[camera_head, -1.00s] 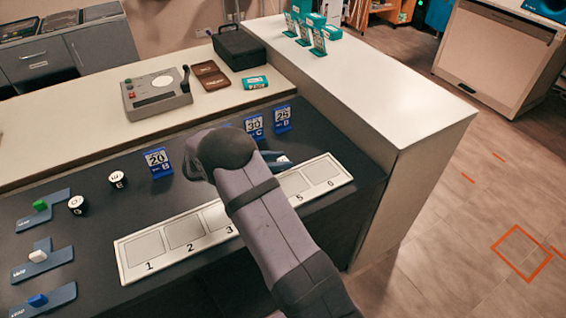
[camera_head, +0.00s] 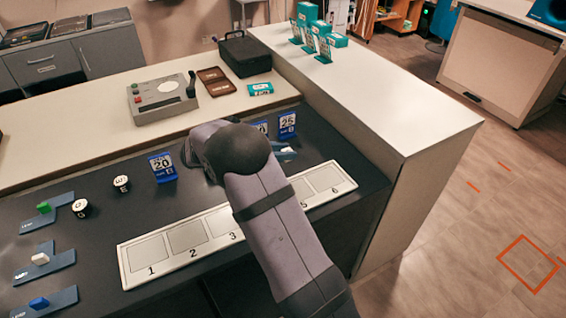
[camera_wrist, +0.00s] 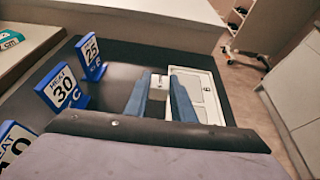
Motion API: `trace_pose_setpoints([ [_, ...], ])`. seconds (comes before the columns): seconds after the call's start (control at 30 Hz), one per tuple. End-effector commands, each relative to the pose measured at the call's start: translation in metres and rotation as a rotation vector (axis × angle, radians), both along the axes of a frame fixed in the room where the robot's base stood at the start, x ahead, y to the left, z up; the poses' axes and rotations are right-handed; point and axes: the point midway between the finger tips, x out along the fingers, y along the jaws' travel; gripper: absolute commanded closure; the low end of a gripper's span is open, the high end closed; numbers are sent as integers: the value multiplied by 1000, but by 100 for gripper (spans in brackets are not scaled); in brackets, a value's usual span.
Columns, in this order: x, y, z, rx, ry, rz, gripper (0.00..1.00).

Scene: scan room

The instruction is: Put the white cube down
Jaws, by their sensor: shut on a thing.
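My gripper (camera_wrist: 160,98) has two blue fingers shut on a small white cube (camera_wrist: 157,93) in the wrist view. The cube's top carries a small dark mark. The held cube is above the dark bench, beside the numbered strip; I cannot tell how high. In the head view my arm hides most of the gripper, and only a bit of blue and white shows past it.
A raised white counter (camera_head: 380,110) bounds the right.

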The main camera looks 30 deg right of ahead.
Motion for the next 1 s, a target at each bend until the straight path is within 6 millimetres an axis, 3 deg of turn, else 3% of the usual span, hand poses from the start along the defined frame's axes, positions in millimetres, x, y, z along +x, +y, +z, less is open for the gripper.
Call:
trace_pose_setpoints([
  [0.1,0,0,18,1,-4,-2,99],
  [0.3,0,0,35,0,-1,0,99],
  [0.67,3,9,38,0,1,20,99],
  [0.87,16,53,36,0,-1,109,99],
  [1.0,27,109,37,1,-2,220,99],
])
